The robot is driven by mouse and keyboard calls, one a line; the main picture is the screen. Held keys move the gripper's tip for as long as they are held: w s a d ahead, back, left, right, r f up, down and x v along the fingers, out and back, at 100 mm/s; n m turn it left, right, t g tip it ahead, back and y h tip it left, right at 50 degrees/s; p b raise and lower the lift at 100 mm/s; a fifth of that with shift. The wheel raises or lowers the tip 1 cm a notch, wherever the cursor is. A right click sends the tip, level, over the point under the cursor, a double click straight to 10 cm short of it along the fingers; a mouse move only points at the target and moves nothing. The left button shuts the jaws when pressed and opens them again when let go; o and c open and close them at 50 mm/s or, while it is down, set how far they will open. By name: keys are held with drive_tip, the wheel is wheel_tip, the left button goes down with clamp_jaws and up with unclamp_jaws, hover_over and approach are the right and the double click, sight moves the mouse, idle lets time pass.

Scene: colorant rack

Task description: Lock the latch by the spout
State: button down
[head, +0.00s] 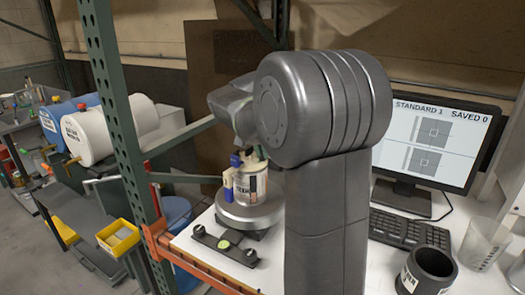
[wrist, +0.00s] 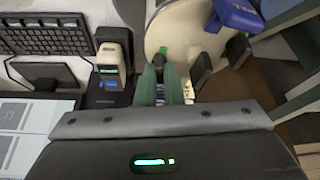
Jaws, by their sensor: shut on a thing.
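A cream can (head: 250,186) with a label stands upright on a round grey platform (head: 250,216). A blue and cream fitting (head: 229,184), seemingly the spout, is on its left side. In the wrist view the cream lid (wrist: 190,30) shows a blue part (wrist: 237,14) at the upper right and black latch-like pieces (wrist: 237,48) near it. My gripper (wrist: 173,68) is at the lid's rim, its jaws close together on a small part that looks like a latch. The gripped part is mostly hidden, and its position is unclear. In the head view my arm covers the jaws.
A black bar fixture (head: 224,245) lies in front of the platform. A keyboard (head: 408,230), monitor (head: 432,140) and black cup (head: 428,270) are to the right. A green rack post (head: 118,120) stands at left. A small device (wrist: 112,65) shows beside the can in the wrist view.

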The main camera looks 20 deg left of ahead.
drive_tip(key=shift+m, duration=0.6)
drive_tip(key=shift+h, duration=0.3)
drive_tip(key=c, duration=1.5)
unclamp_jaws()
drive_tip(key=shift+c, duration=0.2)
drive_tip(key=v, duration=1.3)
drive_tip(key=shift+r+b, duration=0.35)
drive_tip(key=shift+b, duration=0.05)
drive_tip(key=shift+s, duration=0.1)
